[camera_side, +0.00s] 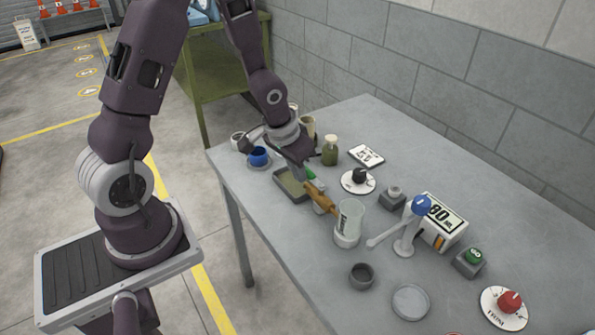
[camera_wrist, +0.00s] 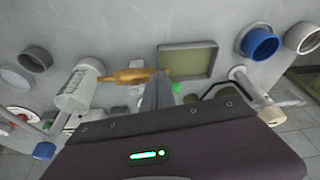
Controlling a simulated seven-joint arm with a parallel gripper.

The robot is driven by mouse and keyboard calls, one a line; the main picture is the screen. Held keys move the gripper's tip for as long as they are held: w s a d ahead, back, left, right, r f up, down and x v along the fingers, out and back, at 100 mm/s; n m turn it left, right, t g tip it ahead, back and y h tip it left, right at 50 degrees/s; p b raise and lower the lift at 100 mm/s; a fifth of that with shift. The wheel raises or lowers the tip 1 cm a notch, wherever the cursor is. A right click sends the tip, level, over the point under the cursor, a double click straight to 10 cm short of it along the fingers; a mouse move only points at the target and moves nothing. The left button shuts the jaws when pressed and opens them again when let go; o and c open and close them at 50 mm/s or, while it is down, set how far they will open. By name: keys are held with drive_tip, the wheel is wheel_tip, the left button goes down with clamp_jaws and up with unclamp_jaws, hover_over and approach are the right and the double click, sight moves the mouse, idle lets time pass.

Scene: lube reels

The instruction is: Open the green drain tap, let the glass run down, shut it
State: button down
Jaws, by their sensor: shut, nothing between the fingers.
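The clear glass (camera_side: 350,217) stands upright on the table with dark markings on its side; I cannot make out a liquid level. It also shows in the wrist view (camera_wrist: 80,90). A brass drain pipe (camera_side: 322,199) runs from near the glass toward a shallow tray (camera_wrist: 188,61). The green tap handle (camera_side: 310,174) is at the pipe's tray end; it shows in the wrist view (camera_wrist: 176,87) beside my fingers. My gripper (camera_side: 301,170) is shut and empty, close to the green handle; contact is unclear. The handle is partly hidden, and its position cannot be told.
A blue cup (camera_side: 259,156) and a green pump bottle (camera_side: 330,151) stand beyond the tray. A black-knobbed dial (camera_side: 359,177), a blue-topped lever stand (camera_side: 421,206) and a box marked 80 (camera_side: 441,221) stand to the right. A grey cup (camera_side: 361,275) is in front.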

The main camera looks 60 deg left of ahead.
drive_tip(key=s+d+r+m+t, duration=0.1)
drive_tip(key=s+d+r, duration=0.3)
drive_tip(key=s+r, duration=0.5)
drive_tip(key=s+d+r+t, duration=0.1)
drive_tip(key=s+d+r, duration=0.4)
drive_tip(key=s+r, duration=0.5)
wheel_tip(320, 180, up, 4)
drive_tip(key=shift+s+f+m+h, duration=0.2)
drive_tip(key=shift+m+h, duration=0.1)
drive_tip(key=shift+m, duration=0.1)
